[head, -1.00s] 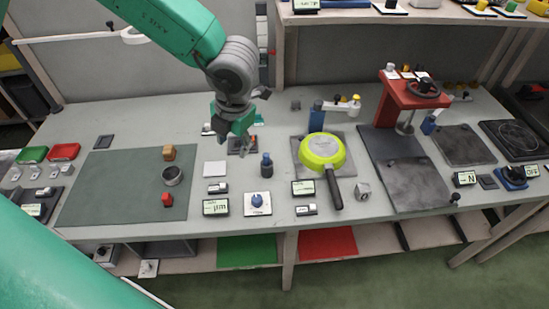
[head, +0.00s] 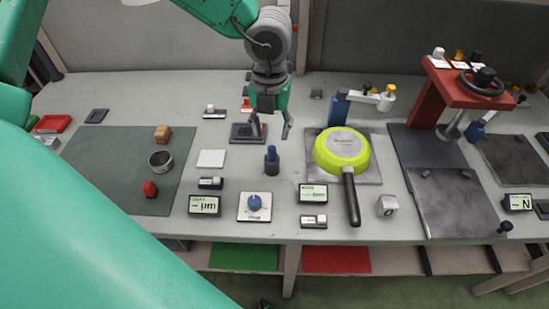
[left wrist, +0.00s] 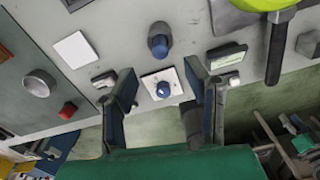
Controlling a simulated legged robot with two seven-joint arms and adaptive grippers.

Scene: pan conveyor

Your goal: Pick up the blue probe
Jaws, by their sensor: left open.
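The blue probe (head: 271,153) stands upright in a dark round holder (head: 272,168) on the grey bench, near its middle. It also shows in the left wrist view as a blue-topped piece (left wrist: 159,44) beyond the fingertips. My left gripper (head: 271,128) is open and empty, pointing down, a little behind the probe in the head view. In the left wrist view its two fingers (left wrist: 162,82) stand apart, with a blue knob on a white plate showing between them. It does not touch the probe. My right gripper is not in view.
A white plate with a blue knob (head: 254,204) and small displays (head: 204,205) stand in front. A dark mat (head: 110,160) lies left. A red press (head: 465,85) stands at right.

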